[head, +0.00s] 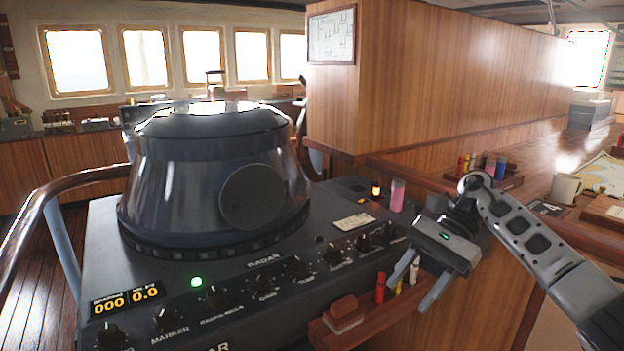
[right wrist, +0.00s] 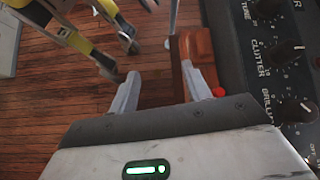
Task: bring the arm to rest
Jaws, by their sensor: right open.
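My right gripper (head: 407,297) is at the right of the radar console in the head view. Its two fingers are apart and point down and to the left, with nothing between them. The fingers appear in front of a small wooden rack (head: 362,322) on the console's side. In the right wrist view my right gripper (right wrist: 160,70) also shows spread, empty fingers, with the rack (right wrist: 195,45) beyond and beside the right finger. Whether a finger touches the rack cannot be told. My left gripper is not in view.
The radar console (head: 330,262) with its knobs fills the middle. The rack holds a red marker (head: 380,288) and a brown block (head: 344,307). A white mug (head: 566,188) is on the wooden counter at right.

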